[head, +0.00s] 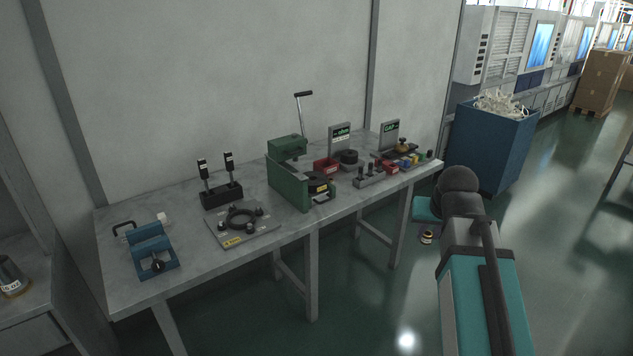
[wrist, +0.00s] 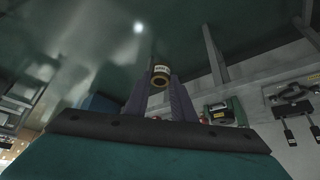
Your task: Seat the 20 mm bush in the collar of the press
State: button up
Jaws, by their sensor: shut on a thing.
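My gripper (head: 427,230) hangs off the bench's right end over the floor. It is shut on the bush (head: 427,239), a small dark cylinder with a pale label. The green press (head: 288,178) with a raised lever stands mid-bench. The press also shows in the wrist view (wrist: 238,110). The bush is well apart from the press, and the collar's bore is too small to make out.
The grey bench (head: 190,272) also bears a blue clamp fixture (head: 152,252), a ring plate (head: 242,222), red bins (head: 326,166), a grey peg block (head: 369,178) and signs. A blue scrap bin (head: 492,140) stands right. A labelled dark cylinder (head: 12,277) is far left.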

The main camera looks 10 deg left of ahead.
aim_at(294, 186)
jog(key=u, duration=1.6)
jog(key=i, duration=1.7)
